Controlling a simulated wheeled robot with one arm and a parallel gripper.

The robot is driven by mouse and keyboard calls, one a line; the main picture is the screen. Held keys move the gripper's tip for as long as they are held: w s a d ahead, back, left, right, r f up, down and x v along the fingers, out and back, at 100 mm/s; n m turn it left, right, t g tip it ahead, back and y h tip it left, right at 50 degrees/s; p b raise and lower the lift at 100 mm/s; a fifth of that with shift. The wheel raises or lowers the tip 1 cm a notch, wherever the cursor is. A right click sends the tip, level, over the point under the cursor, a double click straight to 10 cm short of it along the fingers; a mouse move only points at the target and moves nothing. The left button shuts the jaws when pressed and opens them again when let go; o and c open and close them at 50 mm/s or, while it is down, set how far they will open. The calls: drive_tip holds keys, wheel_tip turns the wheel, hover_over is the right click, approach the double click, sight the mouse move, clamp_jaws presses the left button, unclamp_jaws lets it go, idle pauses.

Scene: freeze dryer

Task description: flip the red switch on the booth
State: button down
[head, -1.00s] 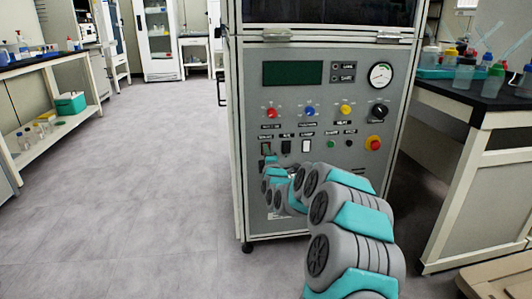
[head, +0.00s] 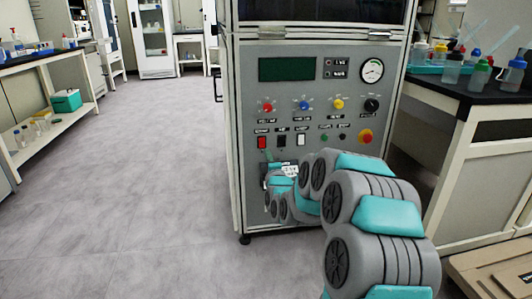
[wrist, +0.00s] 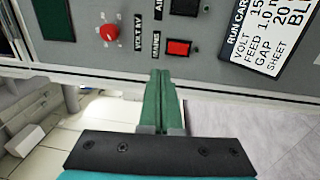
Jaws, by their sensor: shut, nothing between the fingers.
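The red rocker switch (head: 262,142) is at the left of the lower control row on the grey booth panel (head: 350,205). In the wrist view the red switch (wrist: 179,48) sits in a black frame, just beyond my fingertips. My gripper (wrist: 161,74) has its two green fingers pressed together with nothing between them. In the head view my gripper (head: 268,156) is just below the red switch, partly hidden by my wrist. The fingertips look apart from the switch. I cannot tell which way the rocker is tilted.
A black switch (head: 281,141) and a white switch (head: 300,139) sit right of the red one. A bench with bottles (head: 462,92) stands right. The floor at left is clear.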

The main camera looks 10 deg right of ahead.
drive_tip(key=shift+s+r, duration=0.1)
drive_tip(key=shift+s, duration=0.8)
drive_tip(key=s+b, duration=0.1)
drive_tip(key=s, duration=0.8)
drive_tip(key=shift+b, duration=0.3)
